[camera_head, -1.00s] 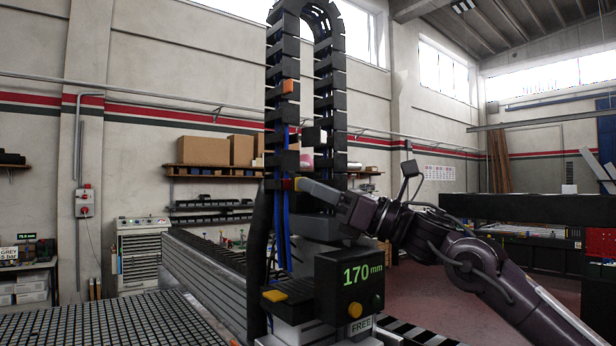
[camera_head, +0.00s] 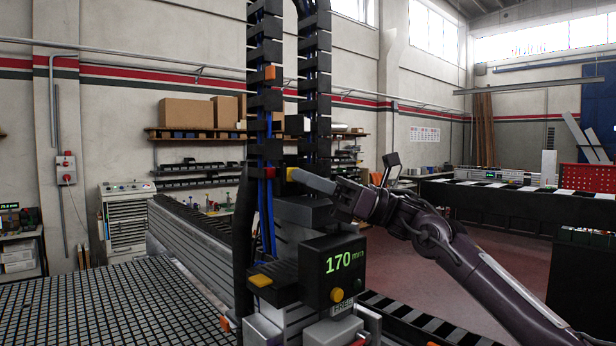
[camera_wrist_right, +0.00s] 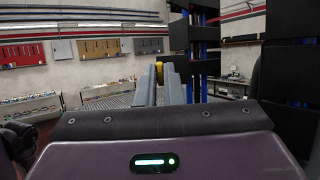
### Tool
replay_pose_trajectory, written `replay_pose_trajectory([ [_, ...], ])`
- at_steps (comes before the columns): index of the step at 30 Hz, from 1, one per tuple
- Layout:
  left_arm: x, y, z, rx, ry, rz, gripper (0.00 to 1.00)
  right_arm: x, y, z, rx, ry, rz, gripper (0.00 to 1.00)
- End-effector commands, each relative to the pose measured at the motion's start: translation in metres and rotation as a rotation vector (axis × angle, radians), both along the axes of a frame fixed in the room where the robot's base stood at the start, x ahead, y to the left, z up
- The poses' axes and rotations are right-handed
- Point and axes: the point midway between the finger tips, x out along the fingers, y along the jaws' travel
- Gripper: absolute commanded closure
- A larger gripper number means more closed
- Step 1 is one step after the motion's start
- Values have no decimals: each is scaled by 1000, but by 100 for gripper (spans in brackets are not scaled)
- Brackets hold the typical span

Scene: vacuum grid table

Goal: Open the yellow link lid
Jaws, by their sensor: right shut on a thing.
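The cable chain (camera_head: 262,120) stands upright as a tall black loop with blue cables running down inside its left strand. The yellow link lid (camera_head: 292,174) shows low on the chain, just right of a small red piece (camera_head: 268,173). My right gripper (camera_head: 303,178) comes from the right and is shut on the yellow lid. In the right wrist view, the yellow lid (camera_wrist_right: 160,72) shows between the tips of my two grey fingers (camera_wrist_right: 158,84), left of the blue cables (camera_wrist_right: 190,62). How the lid joins its link is too small to tell. My left gripper is out of view.
A black box with a "170 mm" display (camera_head: 342,268) and a yellow knob stands just below my right gripper. An orange link (camera_head: 270,72) sits higher on the chain. The black grid table (camera_head: 100,310) fills the lower left.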

Motion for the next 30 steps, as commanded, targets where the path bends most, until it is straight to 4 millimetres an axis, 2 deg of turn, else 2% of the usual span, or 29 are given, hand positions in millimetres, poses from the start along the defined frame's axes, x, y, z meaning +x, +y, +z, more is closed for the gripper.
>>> replay_pose_trajectory([
  [4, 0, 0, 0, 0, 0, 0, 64, 0, 0, 2, 3, -3, -2, 100],
  [6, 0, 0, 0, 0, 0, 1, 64, 0, 0, 2, 3, -3, -2, 86],
  [10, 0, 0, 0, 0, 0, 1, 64, 0, 0, 1, 2, -2, -2, 71],
  [24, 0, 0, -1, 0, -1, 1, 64, 0, 0, 0, 0, -1, -3, 71],
  [30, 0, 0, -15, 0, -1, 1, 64, -3, 2, -4, 0, -4, -49, 71],
])
